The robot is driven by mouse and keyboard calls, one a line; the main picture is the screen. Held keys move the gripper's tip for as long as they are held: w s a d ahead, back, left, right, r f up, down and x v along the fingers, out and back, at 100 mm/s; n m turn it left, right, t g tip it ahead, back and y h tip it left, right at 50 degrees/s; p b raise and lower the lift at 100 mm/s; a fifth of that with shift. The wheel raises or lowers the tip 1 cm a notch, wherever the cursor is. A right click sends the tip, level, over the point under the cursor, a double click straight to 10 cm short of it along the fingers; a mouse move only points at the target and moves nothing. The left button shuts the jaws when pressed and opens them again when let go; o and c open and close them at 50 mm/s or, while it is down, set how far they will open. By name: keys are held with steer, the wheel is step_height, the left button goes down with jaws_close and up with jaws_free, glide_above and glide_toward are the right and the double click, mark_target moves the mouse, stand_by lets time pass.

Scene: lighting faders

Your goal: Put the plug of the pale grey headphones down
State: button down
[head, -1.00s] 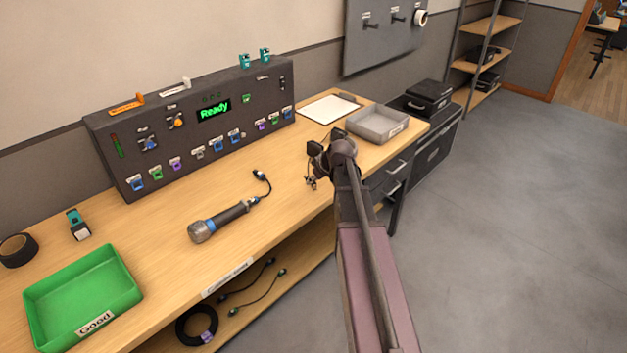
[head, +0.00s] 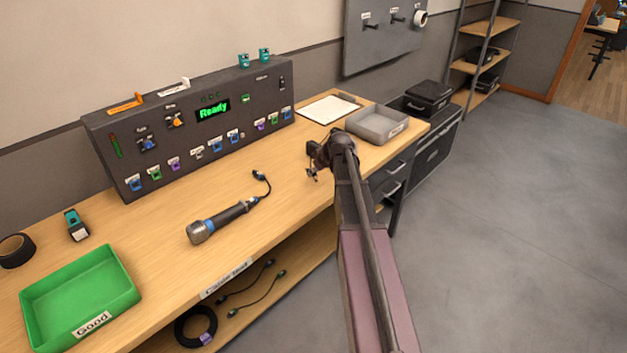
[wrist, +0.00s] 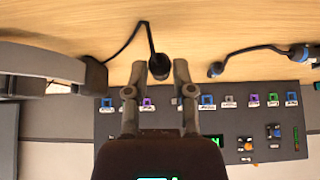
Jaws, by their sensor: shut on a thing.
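My gripper (wrist: 160,72) is shut on the black plug (wrist: 158,64) of the pale grey headphones, as the wrist view shows. A thin dark cable (wrist: 122,46) curves from the plug to the headphones (wrist: 40,62), whose grey band and dark ear part fill the left of that view. In the head view my gripper (head: 312,174) is over the right part of the wooden bench (head: 270,215). I cannot tell whether the plug touches the bench.
A dark fader panel (head: 190,155) reading "Ready" stands along the back. A microphone (head: 217,222) with a short plugged cable lies left of my gripper. A grey tray (head: 377,124) and clipboard (head: 328,108) are at the right, a green "Good" tray (head: 80,298) at the left.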

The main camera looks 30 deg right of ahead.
mark_target(310, 183)
steer(key=shift+a+f+b, duration=0.1)
steer(key=shift+f+b, duration=1.1)
steer(key=shift+f, duration=0.35)
steer(key=shift+f+b, duration=0.4)
steer(key=shift+c, duration=2.3)
jaws_free()
steer(key=shift+r, duration=0.1)
steer(key=shift+r, duration=0.1)
steer(key=shift+r+p, duration=0.35)
steer(key=shift+p, duration=0.2)
steer(key=p+v, duration=0.9)
steer(key=v, duration=0.3)
steer(key=shift+p, duration=0.3)
steer(key=shift+s+a+f, duration=0.1)
steer(key=shift+f, duration=0.05)
